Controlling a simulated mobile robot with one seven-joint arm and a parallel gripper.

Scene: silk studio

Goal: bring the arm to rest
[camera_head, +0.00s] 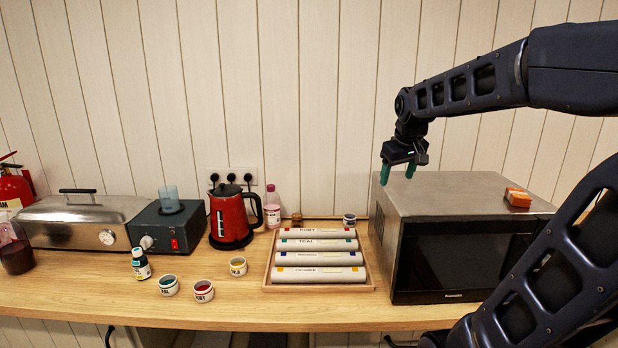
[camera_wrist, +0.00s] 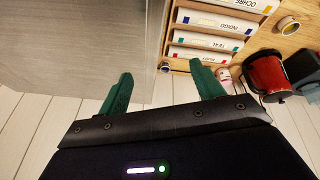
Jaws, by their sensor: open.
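My gripper (camera_head: 397,174) is open and empty, with green fingertips pointing down. In the head view it hangs at the back left edge of the microwave's top, and my arm reaches in from the right. In the wrist view my gripper (camera_wrist: 165,88) shows its two green fingers well apart with nothing between them. I cannot tell exactly how far the fingertips are from the microwave (camera_head: 445,272).
An orange block (camera_head: 518,197) lies on the microwave. A wooden tray (camera_head: 268,284) of labelled rolls stands left of it. Further left are a red kettle (camera_head: 231,218), small pots, a hotplate unit (camera_head: 165,232) and a steel steamer (camera_head: 80,222). The counter's front edge is mostly clear.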

